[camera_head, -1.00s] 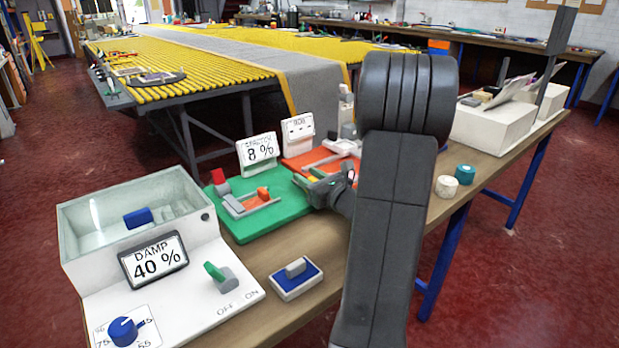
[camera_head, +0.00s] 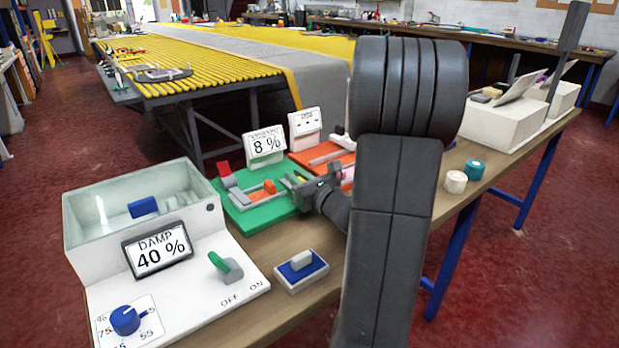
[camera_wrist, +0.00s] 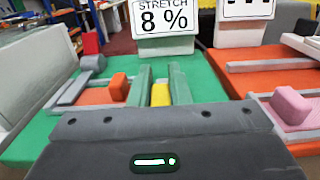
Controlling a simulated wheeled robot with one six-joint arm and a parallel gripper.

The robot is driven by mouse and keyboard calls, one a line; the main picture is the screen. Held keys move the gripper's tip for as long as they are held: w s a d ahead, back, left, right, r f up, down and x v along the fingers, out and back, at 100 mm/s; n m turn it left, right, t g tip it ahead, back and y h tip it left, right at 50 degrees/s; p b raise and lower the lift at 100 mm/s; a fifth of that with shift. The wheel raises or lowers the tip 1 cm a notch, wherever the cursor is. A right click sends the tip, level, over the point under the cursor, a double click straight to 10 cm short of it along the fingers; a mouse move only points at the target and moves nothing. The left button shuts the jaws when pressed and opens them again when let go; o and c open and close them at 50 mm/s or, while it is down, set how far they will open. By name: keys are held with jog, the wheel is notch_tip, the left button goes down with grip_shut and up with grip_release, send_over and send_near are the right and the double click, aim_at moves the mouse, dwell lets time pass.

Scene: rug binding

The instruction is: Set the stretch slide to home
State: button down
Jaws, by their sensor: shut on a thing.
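The green stretch panel (camera_head: 285,210) lies on the bench, its sign (camera_head: 266,145) reading 8 %. In the wrist view the sign (camera_wrist: 162,17) stands straight ahead. An orange block (camera_wrist: 118,87) sits in a grey-railed track left of my fingers; it also shows in the head view (camera_head: 269,187). My gripper (camera_wrist: 161,78) is over the panel's right part, its two fingers shut on a yellow block (camera_wrist: 160,94). The block's base is hidden by my dark palm. In the head view my gripper (camera_head: 296,181) partly covers the panel.
A red-orange panel (camera_wrist: 265,83) with a pink-red block (camera_wrist: 291,105) lies close on the right. Two small rolls (camera_head: 456,182) lie right of my arm. Bare bench shows in front of the panels.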

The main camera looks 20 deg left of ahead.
jog(key=shift+s, duration=0.1)
jog(key=c, duration=1.4)
grip_release()
jog(key=shift+s+a, duration=0.15)
jog(key=shift+a, duration=0.05)
jog(key=shift+o, duration=0.2)
jog(key=shift+d, duration=0.1)
jog(key=shift+s+d, duration=0.1)
jog(key=shift+d, duration=0.15)
jog(key=v, duration=1.3)
jog(key=shift+s+p, duration=0.1)
jog(key=shift+p, duration=0.2)
jog(key=shift+a, duration=0.1)
